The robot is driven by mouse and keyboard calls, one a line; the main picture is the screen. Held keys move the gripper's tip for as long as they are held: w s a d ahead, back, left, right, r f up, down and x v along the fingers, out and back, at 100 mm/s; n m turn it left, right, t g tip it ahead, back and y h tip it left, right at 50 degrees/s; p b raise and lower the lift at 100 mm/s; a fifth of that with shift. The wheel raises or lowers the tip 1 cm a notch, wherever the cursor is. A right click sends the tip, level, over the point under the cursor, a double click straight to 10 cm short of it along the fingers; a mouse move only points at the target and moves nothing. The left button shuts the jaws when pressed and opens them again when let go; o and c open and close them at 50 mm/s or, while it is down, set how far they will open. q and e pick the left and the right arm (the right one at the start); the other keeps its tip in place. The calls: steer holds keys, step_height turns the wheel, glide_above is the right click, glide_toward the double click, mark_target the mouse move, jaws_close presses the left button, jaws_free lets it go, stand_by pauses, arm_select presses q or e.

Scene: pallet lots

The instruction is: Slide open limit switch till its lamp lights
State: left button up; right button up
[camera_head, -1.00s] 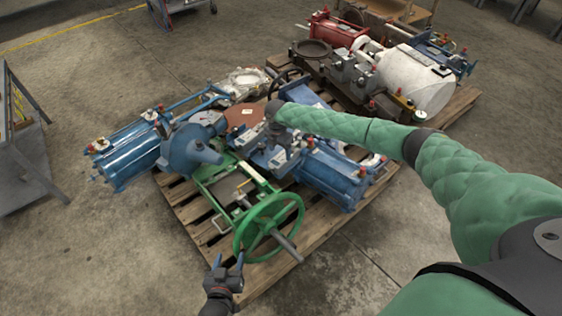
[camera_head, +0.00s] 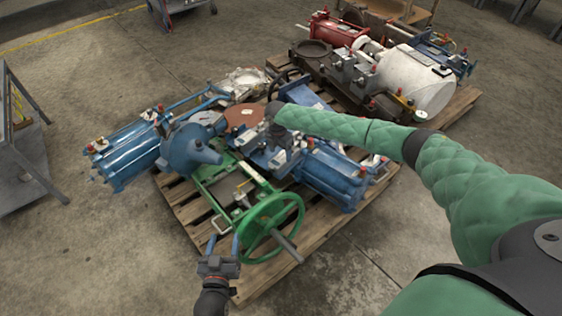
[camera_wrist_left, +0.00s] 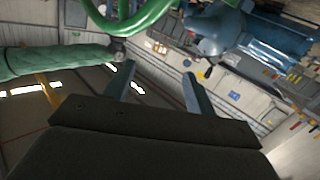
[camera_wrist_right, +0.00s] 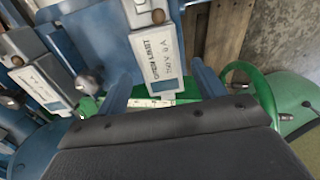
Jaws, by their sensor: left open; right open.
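A pale grey switch box (camera_wrist_right: 153,50) with a printed label lies between the fingers of my right gripper (camera_wrist_right: 160,85) in the right wrist view. The fingers are apart, one on each side of it; I cannot tell whether they touch it. Its label is upside down and hard to read, and I cannot make out a lit lamp. In the head view my right gripper (camera_head: 277,136) points down over the blue valve assembly, partly hidden by my wrist. My left gripper (camera_head: 222,243) is open and empty, left of the green handwheel (camera_head: 268,228); it also shows in the left wrist view (camera_wrist_left: 156,82).
Valve assemblies with blue cylinders (camera_head: 335,176) crowd a wooden pallet (camera_head: 262,276). A second loaded pallet (camera_head: 458,105) stands behind at right. A grey cart (camera_head: 28,160) is at the left edge. Concrete floor (camera_head: 110,245) is free at left.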

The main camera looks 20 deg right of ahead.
mark_target(281, 158)
steer(key=shift+f, duration=0.25)
steer(key=shift+f+b, duration=0.25)
steer(key=shift+b, duration=0.2)
steer(key=shift+s+f, duration=0.15)
steer(key=shift+f, duration=1)
arm_select(q)
step_height(281, 158, up, 23)
steer(key=a+t+h+b, duration=0.1)
steer(key=t+h, duration=0.1)
steer(key=t, duration=0.6)
steer(key=shift+w, duration=0.2)
arm_select(e)
steer(key=shift+d+f, duration=0.1)
steer(key=shift+f, duration=1.05)
arm_select(q)
steer(key=shift+a+f, duration=0.1)
arm_select(e)
steer(key=c, duration=1)
steer(key=shift+r, duration=0.1)
